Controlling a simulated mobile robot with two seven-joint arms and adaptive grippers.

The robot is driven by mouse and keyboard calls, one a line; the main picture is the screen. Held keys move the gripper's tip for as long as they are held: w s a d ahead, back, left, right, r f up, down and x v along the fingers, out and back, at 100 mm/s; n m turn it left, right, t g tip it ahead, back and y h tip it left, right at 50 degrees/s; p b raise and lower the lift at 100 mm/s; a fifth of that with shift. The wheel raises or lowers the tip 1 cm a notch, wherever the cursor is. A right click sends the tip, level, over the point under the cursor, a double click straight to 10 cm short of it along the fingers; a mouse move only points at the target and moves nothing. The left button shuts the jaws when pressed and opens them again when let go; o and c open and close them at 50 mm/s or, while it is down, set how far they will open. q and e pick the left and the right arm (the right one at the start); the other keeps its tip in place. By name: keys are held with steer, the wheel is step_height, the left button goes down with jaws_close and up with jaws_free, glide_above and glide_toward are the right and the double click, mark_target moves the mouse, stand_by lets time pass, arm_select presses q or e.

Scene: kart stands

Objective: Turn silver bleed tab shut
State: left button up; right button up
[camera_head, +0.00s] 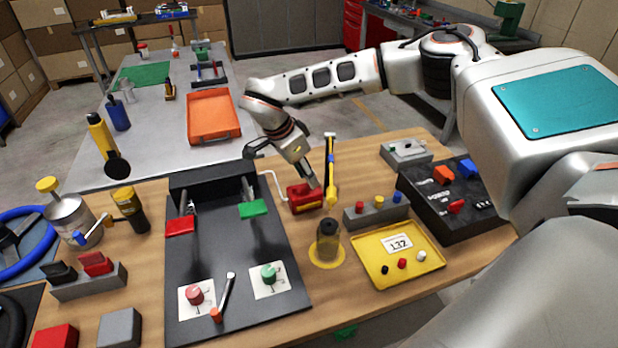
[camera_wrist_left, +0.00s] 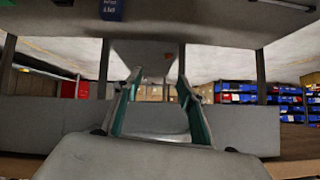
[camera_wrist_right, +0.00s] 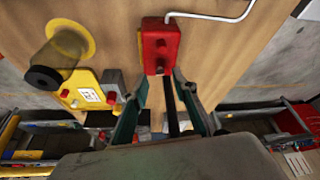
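No silver bleed tab can be made out for certain in any view. My right gripper (camera_head: 312,182) points down at a red block (camera_head: 303,199) with a yellow patch and a white tube; contact cannot be told. In the right wrist view the red block (camera_wrist_right: 160,42) lies beyond the parted fingertips (camera_wrist_right: 160,75). A dark bar (camera_wrist_right: 172,108) runs between the fingers, not visibly clamped. A thin yellow upright piece (camera_head: 330,172) stands just right of the gripper in the head view. My left gripper (camera_wrist_left: 157,82) is open and empty, outside the head view.
A dark panel (camera_head: 240,312) with red and green handles lies left of the red block. A smoky cylinder (camera_head: 327,243), a yellow tray (camera_head: 428,262), a grey box (camera_head: 414,160) and a black switch box (camera_head: 470,224) crowd the right side.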

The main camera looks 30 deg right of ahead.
steer(key=shift+x, duration=1.15)
jaws_close()
steer(key=shift+w+r+m+g, duration=0.15)
steer(key=shift+m+g, duration=0.45)
steer(key=shift+m, duration=0.9)
jaws_free()
